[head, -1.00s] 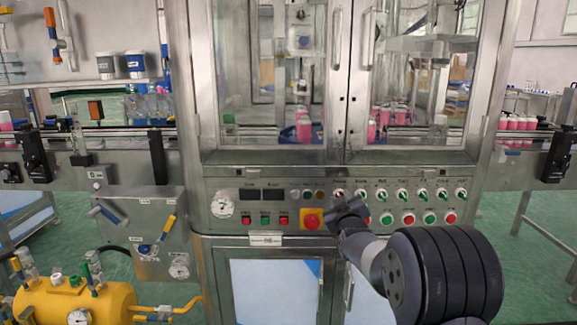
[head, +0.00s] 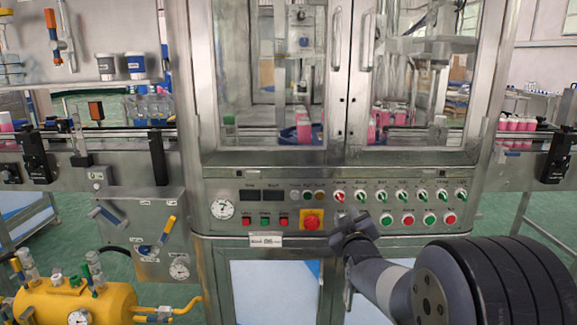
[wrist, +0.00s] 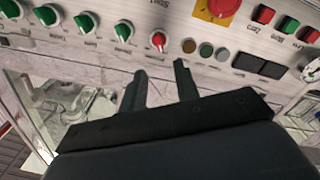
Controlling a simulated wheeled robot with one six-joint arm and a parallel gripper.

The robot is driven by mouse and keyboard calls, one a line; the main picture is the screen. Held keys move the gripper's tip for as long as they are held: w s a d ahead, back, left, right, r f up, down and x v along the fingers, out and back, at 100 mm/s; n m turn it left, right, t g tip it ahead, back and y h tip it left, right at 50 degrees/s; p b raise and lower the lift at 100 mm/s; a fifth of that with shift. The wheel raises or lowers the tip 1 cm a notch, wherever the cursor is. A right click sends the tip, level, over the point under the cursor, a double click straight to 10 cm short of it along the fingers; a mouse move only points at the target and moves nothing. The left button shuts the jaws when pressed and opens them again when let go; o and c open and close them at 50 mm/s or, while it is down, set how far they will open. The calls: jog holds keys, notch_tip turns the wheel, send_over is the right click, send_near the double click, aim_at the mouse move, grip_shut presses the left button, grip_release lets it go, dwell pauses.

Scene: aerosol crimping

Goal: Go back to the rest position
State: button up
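My gripper (head: 352,230) is in front of the control panel (head: 385,236), below the row of selector knobs and right of the red emergency stop button (head: 312,219). In the wrist view my gripper (wrist: 159,78) shows two dark fingers standing apart with nothing between them. The panel face shows past the fingertips. A red selector knob (wrist: 158,41) lies just beyond the fingertips, apart from them. The same red knob (head: 339,196) is the leftmost of the row in the head view; the others are green.
Glass doors (head: 270,75) rise above the panel. A pressure gauge (head: 222,208) and displays are on its left. A valve box (head: 142,235) and a yellow tank (head: 75,303) stand at the left. Bottles line the conveyor (head: 110,130). Green floor is open at the right.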

aim_at(341, 199)
jog(key=w, duration=0.9)
jog(key=shift+w, duration=0.15)
jog(key=shift+d+r+m+p, duration=0.1)
jog(key=shift+r+m+p, duration=0.05)
jog(key=shift+m+p, duration=0.65)
jog(key=m+p, duration=0.4)
jog(key=shift+d+m, duration=0.1)
jog(key=shift+m, duration=0.3)
jog(key=m+p, duration=0.3)
jog(key=p, duration=0.1)
jog(key=m+p, duration=0.2)
jog(key=p, duration=0.1)
jog(key=shift+s+d+m+p, duration=0.1)
jog(key=shift+s+m+p, duration=0.1)
jog(key=shift+m+p, duration=0.2)
jog(key=s+b, duration=0.1)
jog(key=s, duration=0.7)
jog(key=shift+s+f+b, duration=0.2)
jog(key=shift+f+b, duration=0.05)
jog(key=shift+b, duration=0.05)
